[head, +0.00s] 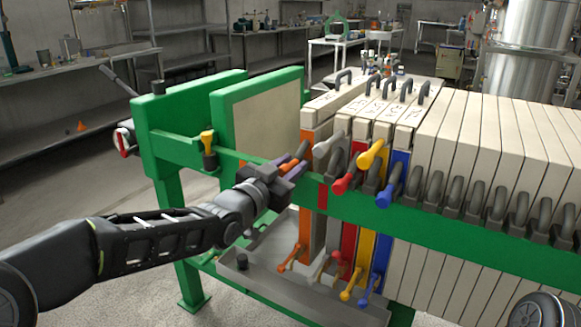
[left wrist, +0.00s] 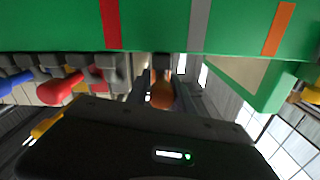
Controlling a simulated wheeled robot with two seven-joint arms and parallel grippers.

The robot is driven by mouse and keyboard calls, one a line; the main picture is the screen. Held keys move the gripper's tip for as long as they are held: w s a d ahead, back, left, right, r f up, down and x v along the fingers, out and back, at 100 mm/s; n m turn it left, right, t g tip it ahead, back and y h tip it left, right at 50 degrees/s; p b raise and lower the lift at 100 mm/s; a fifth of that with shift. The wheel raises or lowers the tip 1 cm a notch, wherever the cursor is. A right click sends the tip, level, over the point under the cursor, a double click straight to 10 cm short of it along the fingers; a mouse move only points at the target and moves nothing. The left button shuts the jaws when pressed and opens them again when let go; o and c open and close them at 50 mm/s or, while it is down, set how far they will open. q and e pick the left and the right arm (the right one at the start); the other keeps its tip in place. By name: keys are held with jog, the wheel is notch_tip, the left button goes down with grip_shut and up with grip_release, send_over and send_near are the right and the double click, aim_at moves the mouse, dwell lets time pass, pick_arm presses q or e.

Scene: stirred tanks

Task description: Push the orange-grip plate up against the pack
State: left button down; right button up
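The orange-grip plate (head: 305,235) hangs in the green frame, its cream top marked and its edge orange. It stands left of the pack (head: 480,130), with what looks like a narrow gap to the grey-grip plate. Its orange grip (head: 292,161) sticks out over the green rail. My left gripper (head: 289,170) is at that grip, one finger on each side. In the left wrist view the orange grip (left wrist: 162,92) lies between the fingers, with slim gaps that look open. My right gripper is not in view.
Red (head: 343,184), yellow (head: 372,154) and blue (head: 388,195) grips stick out right of the orange one. A green end plate (head: 258,118) stands to the left, across open room. The green rail (head: 420,218) runs beneath the grips. A grey tray (head: 290,280) lies below.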

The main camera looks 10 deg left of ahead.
pick_arm(q)
jog(key=c, duration=1.2)
grip_release()
jog(key=shift+o, duration=0.2)
jog(key=v, duration=0.8)
jog(key=shift+p, duration=0.3)
jog(key=shift+w, duration=0.1)
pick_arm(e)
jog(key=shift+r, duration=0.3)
